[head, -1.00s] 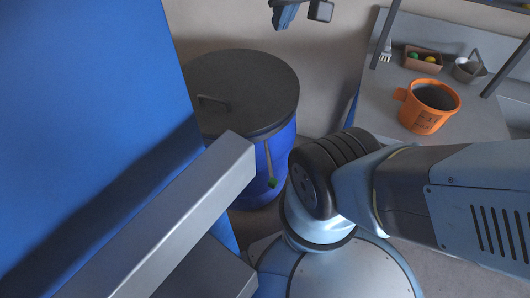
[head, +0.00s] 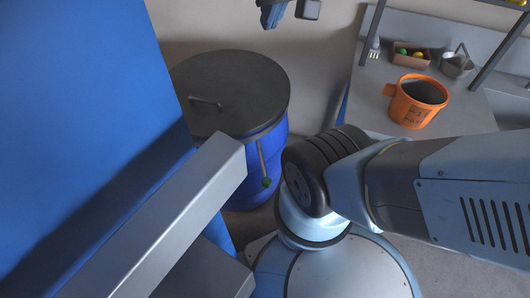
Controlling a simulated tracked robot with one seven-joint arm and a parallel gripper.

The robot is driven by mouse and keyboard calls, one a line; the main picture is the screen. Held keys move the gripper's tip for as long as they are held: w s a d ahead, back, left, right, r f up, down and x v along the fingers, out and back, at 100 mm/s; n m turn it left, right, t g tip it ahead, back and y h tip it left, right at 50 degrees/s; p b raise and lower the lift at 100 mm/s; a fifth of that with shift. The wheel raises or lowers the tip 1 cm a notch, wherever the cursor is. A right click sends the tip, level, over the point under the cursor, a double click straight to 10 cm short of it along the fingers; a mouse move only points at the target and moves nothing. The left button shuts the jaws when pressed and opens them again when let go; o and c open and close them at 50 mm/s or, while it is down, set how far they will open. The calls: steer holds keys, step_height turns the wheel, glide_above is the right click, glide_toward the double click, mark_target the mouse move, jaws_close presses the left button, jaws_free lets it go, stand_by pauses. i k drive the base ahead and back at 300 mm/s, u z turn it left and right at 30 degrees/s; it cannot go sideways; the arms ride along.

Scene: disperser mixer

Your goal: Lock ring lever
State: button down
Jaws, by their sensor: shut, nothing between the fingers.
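A blue drum (head: 262,195) with a dark grey round lid (head: 235,85) stands left of centre. A thin lever (head: 262,160) with a green tip (head: 267,183) shows at the lid's rim on the front right side and points down along the drum wall. From this view I cannot tell whether the lever lies flat against the drum or stands off it. My arm (head: 380,190) crosses the lower right and leaves the picture at the right edge. My gripper is out of view.
A large blue panel (head: 80,100) and thick grey metal beams (head: 150,215) fill the left and hide part of the drum. At upper right, a grey table (head: 375,105) bears an orange bucket (head: 417,103), a small box (head: 410,55) and a small metal pot (head: 456,66).

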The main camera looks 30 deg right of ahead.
mark_target(267, 182)
steer(key=z, duration=1.1)
steer(key=k, duration=1.8)
steer(key=u, duration=0.8)
steer(key=i, duration=1)
steer(key=z, duration=0.05)
